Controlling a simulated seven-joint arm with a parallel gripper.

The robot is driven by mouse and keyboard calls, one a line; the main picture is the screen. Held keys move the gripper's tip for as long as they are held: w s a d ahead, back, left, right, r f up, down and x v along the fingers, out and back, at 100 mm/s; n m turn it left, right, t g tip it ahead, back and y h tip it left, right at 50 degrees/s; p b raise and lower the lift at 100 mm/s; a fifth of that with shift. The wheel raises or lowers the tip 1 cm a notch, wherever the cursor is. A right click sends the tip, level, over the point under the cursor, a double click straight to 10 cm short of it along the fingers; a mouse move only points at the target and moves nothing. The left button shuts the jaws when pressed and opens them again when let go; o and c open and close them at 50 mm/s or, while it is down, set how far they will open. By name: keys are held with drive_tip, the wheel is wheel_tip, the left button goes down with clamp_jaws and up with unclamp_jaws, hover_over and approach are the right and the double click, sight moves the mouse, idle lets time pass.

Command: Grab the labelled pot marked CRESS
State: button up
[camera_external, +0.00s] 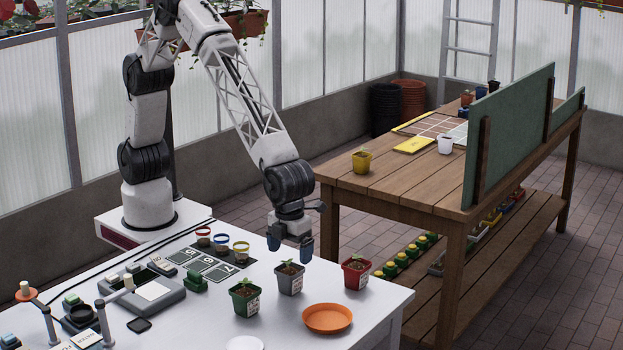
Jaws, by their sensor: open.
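Three small labelled pots with seedlings stand on the white table: a green pot (241,304), a grey pot (286,284) and a red pot (351,279). Each has a pale label on its side. The print is too small to read, so I cannot tell which one says CRESS. My gripper (290,248) points down with its blue fingers apart and empty. In the picture it is just above the grey pot's seedling, apart from the pot's body. Its exact height and depth over the pot are hard to tell.
An orange saucer (327,318) lies in front of the red pot, and a white disc (245,344) at the front edge. Several coloured-rim jars (222,243) and numbered dark tiles (200,264) lie left of my gripper. A wooden bench (400,185) stands behind right.

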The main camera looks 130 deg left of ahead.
sight(290, 269)
drive_tip(key=shift+f, duration=1.25)
drive_tip(key=shift+d+f, duration=0.1)
drive_tip(key=shift+f, duration=2.5)
drive_tip(key=c, duration=1.3)
drive_tip(key=shift+r, duration=5.05)
